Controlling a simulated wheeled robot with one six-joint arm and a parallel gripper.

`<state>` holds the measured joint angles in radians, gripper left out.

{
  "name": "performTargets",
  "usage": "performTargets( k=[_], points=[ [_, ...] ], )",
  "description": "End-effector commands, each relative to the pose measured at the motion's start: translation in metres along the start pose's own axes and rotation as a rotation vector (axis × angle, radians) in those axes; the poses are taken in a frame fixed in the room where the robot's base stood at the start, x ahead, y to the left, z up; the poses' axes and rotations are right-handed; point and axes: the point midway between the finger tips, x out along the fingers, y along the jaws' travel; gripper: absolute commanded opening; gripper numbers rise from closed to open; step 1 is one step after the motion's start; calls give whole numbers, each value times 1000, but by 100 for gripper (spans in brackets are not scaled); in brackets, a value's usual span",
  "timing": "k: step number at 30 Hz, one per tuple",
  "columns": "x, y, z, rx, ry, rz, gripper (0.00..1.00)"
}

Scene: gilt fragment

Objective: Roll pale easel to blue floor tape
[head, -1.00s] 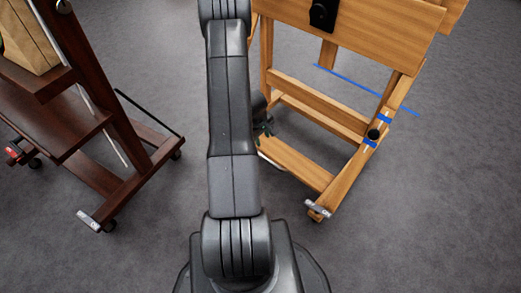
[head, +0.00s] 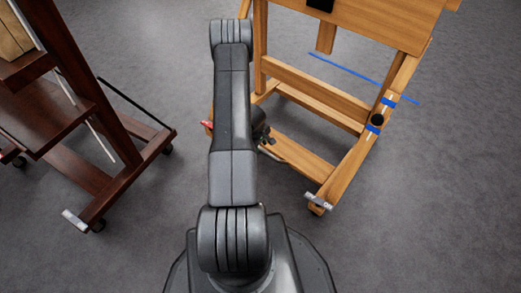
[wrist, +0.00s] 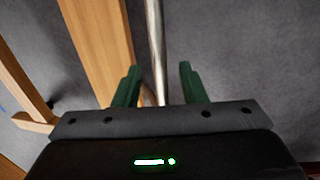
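The pale easel (head: 345,92) stands upright at the right in the head view, its lower frame in full sight and its top cut off. The blue floor tape (head: 350,73) is a line on the floor behind its lower frame, partly hidden by its wood. My gripper (wrist: 159,66) has two green fingers, spread apart. A metal rod (wrist: 154,35) runs between them in the wrist view, with a gap visible on each side. A pale wooden beam (wrist: 98,45) passes just left of the fingers. In the head view my arm mostly hides the gripper, beside the easel's lower left side.
A dark brown easel (head: 120,130) on casters stands at the left, with a clear floor strip between it and my arm. A small red part (head: 207,126) shows beside my arm. The grey floor at the right is open.

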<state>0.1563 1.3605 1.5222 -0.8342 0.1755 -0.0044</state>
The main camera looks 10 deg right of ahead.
Motion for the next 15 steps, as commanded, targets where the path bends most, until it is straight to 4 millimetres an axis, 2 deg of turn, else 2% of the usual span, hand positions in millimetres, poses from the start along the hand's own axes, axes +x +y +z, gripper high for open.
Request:
performTargets(
  k=[1, 4, 14, 15],
  points=[
    [7, 0, 0, 1, 0, 1, 38],
    [14, 0, 0, 0, 0, 0, 38],
    [16, 0, 0, 0, 1, 1, 38],
    [16, 0, 0, 0, 1, 1, 32]
  ],
)
